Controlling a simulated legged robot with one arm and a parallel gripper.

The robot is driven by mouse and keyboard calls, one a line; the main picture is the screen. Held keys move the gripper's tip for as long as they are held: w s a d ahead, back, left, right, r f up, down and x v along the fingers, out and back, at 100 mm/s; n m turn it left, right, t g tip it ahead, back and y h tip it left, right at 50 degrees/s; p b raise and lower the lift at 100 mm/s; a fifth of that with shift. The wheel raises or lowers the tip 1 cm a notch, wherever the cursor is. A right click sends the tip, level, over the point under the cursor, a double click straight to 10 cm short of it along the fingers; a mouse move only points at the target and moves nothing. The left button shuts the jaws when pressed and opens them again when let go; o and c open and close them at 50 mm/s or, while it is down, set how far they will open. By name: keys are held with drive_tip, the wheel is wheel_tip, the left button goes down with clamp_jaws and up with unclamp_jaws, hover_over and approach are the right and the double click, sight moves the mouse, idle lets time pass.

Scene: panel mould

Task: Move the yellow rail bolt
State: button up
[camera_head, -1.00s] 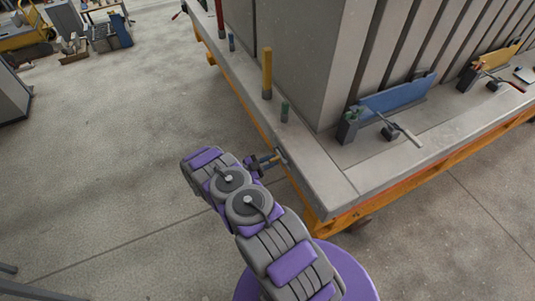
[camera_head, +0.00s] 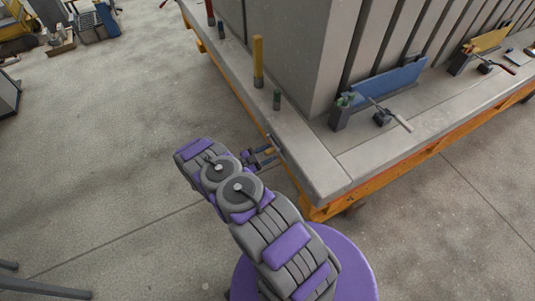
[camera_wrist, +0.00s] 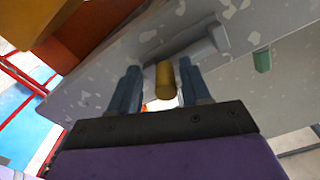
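A short yellow bolt (camera_wrist: 165,80) shows in the wrist view, with a grey bar (camera_wrist: 180,52) across behind it, against the speckled grey rail. My gripper (camera_wrist: 162,88) is open, with one blue-grey finger on each side of the bolt. A gap shows on the left; the right finger is closer, and contact is unclear. In the head view my gripper (camera_head: 266,156) is at the outer side of the mould's rail (camera_head: 305,160), near its front corner. A yellow bit (camera_head: 270,150) shows there, small and partly hidden by the fingers.
Beyond is a big grey panel block (camera_head: 290,50) with a blue plate (camera_head: 390,85) and lever clamps. An orange frame (camera_head: 375,180) runs below.

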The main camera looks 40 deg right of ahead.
drive_tip(key=p+v, duration=0.2)
drive_tip(key=v, duration=1.5)
drive_tip(key=shift+a, duration=0.25)
drive_tip(key=shift+f, duration=0.15)
